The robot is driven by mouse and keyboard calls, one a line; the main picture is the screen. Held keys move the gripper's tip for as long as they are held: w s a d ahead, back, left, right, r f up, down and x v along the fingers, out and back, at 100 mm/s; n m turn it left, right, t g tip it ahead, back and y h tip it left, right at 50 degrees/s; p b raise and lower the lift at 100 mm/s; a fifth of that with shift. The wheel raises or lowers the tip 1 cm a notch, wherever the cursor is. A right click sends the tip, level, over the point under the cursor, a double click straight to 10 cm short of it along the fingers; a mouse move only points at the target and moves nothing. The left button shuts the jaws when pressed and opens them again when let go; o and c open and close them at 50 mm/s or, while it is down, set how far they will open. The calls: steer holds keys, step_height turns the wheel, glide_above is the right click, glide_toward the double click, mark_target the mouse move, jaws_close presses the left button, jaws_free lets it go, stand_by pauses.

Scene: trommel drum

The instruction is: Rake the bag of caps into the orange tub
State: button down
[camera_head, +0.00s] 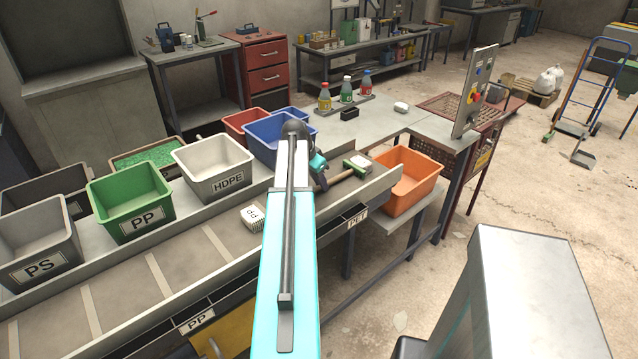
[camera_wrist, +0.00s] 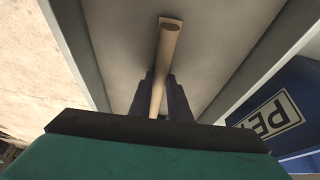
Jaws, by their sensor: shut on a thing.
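My gripper (camera_head: 321,178) is over the sorting belt, partly hidden by my arm. In the wrist view, its dark fingers (camera_wrist: 155,95) are shut on a pale wooden handle (camera_wrist: 168,55). The handle also shows in the head view (camera_head: 341,178), running right to a green rake head (camera_head: 355,167). A small whitish item (camera_head: 362,160) lies close against the rake head; it may be the bag of caps, but it is too small to be sure. The orange tub (camera_head: 428,183) stands just right of the belt's end, and its visible inside looks empty.
A white block with black lettering (camera_head: 252,217) lies on the belt left of my arm. Green PP (camera_head: 134,222), white HDPE (camera_head: 222,185) and blue (camera_head: 265,150) bins line the far side. Bottles (camera_head: 346,92) and a control panel (camera_head: 475,90) stand beyond. The belt has raised side walls.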

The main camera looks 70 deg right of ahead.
mark_target(344, 173)
steer(key=shift+s+d, duration=0.6)
steer(key=shift+d, duration=0.35)
steer(key=shift+s+d, duration=0.6)
steer(key=shift+d, duration=0.3)
steer(key=shift+s+d, duration=0.1)
steer(key=shift+d, duration=0.05)
steer(key=shift+s+d, duration=0.5)
steer(key=shift+d, duration=0.3)
steer(key=shift+s+d, duration=0.5)
steer(key=shift+d, duration=0.25)
steer(key=shift+s+d, duration=0.5)
steer(key=shift+d, duration=0.3)
steer(key=shift+r, duration=0.1)
steer(key=p+v, duration=0.4)
steer(key=v, duration=0.6)
steer(key=shift+s+d+r, duration=0.2)
steer(key=shift+d+r, duration=0.1)
steer(key=shift+r, duration=0.05)
steer(key=shift+r+p, duration=0.15)
steer(key=shift+p, duration=0.15)
stand_by(0.3)
